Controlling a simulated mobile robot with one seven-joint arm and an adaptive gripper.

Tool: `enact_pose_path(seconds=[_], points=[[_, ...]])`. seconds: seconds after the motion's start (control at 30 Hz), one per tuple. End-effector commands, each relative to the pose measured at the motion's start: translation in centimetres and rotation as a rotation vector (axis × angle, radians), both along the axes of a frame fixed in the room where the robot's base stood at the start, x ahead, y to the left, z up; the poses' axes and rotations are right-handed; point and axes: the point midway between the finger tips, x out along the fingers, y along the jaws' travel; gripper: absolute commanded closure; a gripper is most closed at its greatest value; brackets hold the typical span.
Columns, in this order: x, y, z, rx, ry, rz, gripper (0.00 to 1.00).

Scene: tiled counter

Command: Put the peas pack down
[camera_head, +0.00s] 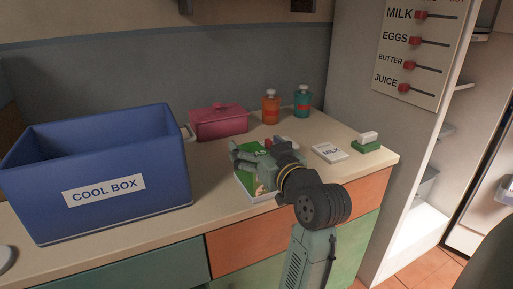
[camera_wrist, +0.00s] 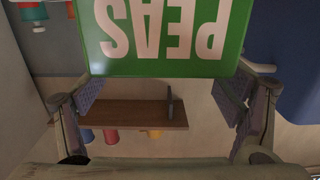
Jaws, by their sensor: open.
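The peas pack (camera_head: 246,184) is a green and white box on the counter near its front edge, partly hidden by my gripper (camera_head: 240,152). In the wrist view the pack's green face (camera_wrist: 165,62) shows large white "PEAS" letters, upside down. My gripper's two fingers stand wide apart in the wrist view (camera_wrist: 160,95), one on each side below the pack's near edge. The gripper is open, with a visible gap between the fingers and no grip on the pack.
A blue cool box (camera_head: 100,215) stands to the left. A pink lidded dish (camera_head: 218,124), an orange bottle (camera_head: 270,108) and a teal bottle (camera_head: 303,104) stand behind. A milk card (camera_head: 330,153) and a green-and-white block (camera_head: 367,144) lie to the right.

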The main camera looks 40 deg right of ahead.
Motion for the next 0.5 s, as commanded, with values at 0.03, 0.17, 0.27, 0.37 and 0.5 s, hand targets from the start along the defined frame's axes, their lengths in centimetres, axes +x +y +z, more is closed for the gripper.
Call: enact_pose_path(seconds=[0.03,0.17,0.27,0.37,0.5], points=[[-1.2,0.1,-0.3,-0.002,-0.001,-0.006,0.14],[-4.1,0.8,-0.2,-0.002,-0.002,-0.007,0.14],[-6.4,1.3,-0.1,-0.003,-0.001,-0.008,0.14],[-8.2,1.8,0.1,-0.002,-0.002,-0.006,0.14],[-10.2,2.3,0.3,-0.002,-0.002,-0.006,0.14]])
